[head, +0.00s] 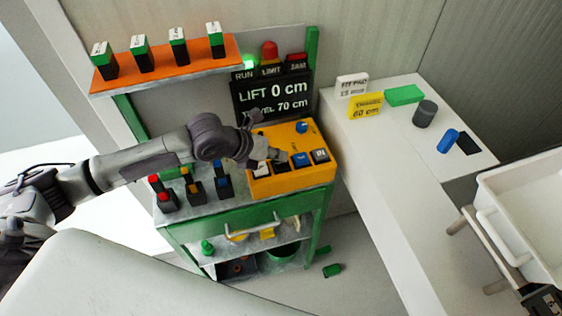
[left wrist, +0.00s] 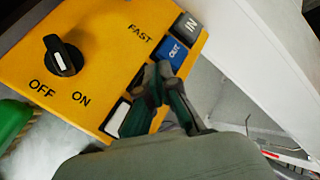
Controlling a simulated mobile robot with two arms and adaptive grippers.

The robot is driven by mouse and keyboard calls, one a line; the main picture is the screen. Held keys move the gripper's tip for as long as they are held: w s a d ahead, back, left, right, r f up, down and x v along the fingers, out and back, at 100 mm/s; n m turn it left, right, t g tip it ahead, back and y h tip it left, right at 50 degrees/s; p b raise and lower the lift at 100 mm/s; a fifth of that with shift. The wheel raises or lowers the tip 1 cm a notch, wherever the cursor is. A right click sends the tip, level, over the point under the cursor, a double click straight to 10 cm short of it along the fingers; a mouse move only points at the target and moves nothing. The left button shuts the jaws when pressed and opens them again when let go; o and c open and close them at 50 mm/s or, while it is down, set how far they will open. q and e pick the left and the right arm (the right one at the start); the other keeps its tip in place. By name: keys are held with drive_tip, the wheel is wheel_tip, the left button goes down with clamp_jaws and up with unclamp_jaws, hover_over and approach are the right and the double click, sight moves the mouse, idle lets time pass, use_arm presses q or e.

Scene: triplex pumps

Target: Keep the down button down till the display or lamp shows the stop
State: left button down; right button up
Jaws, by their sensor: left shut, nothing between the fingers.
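The yellow control box (head: 262,188) stands on the green-framed bench. Its row of buttons shows a white one (head: 262,170), a blue one (head: 300,160) and a dark one (head: 320,156). My left gripper (head: 276,155) is shut and empty, its tips low over the row between the white and blue buttons. In the left wrist view the fingers (left wrist: 158,82) lie beside the blue OUT button (left wrist: 170,53) and hide what is beneath them. I cannot tell contact. No down label is readable. The display (head: 272,95) reads LIFT 0 cm, TRAVEL 70 cm. The RUN lamp (head: 249,62) glows green.
The wrist view shows an OFF/ON knob (left wrist: 64,56) and a grey IN button (left wrist: 188,26). Several small switches (head: 195,188) stand left of the box, under my forearm. An orange shelf (head: 165,68) is above. A white counter (head: 375,150) and a white bin (head: 520,220) are right.

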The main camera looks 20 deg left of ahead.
sight(278, 163)
use_arm(q)
drive_tip(key=shift+f+b, duration=0.3)
drive_tip(key=shift+f, duration=0.3)
idle(1.5)
idle(2.0)
drive_tip(key=shift+r+p, duration=0.9)
drive_tip(key=shift+r, duration=0.15)
wheel_tip(278, 163, up, 5)
drive_tip(key=p, duration=0.4)
drive_tip(key=shift+p, duration=0.3)
